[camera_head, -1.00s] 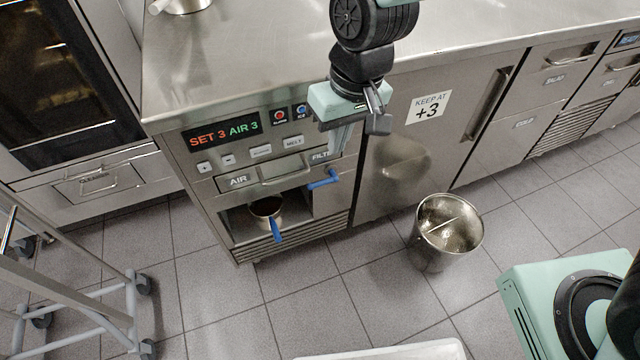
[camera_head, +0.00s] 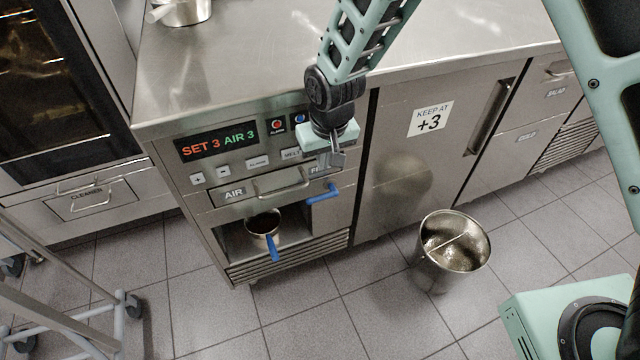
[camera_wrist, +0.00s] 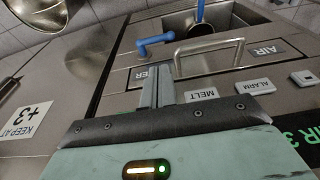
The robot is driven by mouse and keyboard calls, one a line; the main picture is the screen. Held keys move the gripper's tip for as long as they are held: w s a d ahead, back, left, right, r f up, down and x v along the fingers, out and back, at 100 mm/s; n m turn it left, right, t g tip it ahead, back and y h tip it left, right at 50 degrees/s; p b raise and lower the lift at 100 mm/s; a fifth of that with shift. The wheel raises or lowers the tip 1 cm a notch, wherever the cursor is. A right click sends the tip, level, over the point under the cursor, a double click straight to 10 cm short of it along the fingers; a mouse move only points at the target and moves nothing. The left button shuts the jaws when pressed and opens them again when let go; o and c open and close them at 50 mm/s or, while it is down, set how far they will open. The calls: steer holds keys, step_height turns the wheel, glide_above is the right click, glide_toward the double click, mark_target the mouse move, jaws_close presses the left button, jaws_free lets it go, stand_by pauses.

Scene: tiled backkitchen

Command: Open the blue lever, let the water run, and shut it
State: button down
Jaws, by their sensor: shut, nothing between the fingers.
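My gripper (camera_head: 334,160) hangs in front of the unit's control panel, above the lever. In the wrist view my gripper (camera_wrist: 157,72) is shut with its fingers together and empty, apart from the lever. The lever's outlet and any water are not clearly visible.
A small pan (camera_head: 263,223) with a blue handle sits in the open niche left of the lever. A drawer handle (camera_head: 283,184) juts out nearby. A steel bucket (camera_head: 452,250) stands on the floor at right. A wheeled rack (camera_head: 60,300) is at lower left.

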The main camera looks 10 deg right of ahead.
steer(key=w+f, duration=0.1)
steer(key=f, duration=0.8)
steer(key=w+f+b, duration=0.1)
steer(key=f, duration=0.3)
steer(key=shift+w+a+f, duration=0.3)
steer(key=shift+a, duration=0.05)
steer(key=shift+s+a+f, duration=0.1)
steer(key=shift+a+f, duration=0.15)
steer(key=shift+f, duration=0.1)
steer(key=s+d+r+p, duration=0.1)
steer(key=s+r, duration=0.2)
steer(key=r, duration=1.4)
steer(key=shift+s, duration=0.1)
steer(key=t+b, duration=0.2)
steer(key=b, duration=1.2)
glide_toward(317, 197)
steer(key=shift+s+a+r, duration=0.6)
steer(key=shift+s+r, duration=0.25)
steer(key=shift+r, duration=0.15)
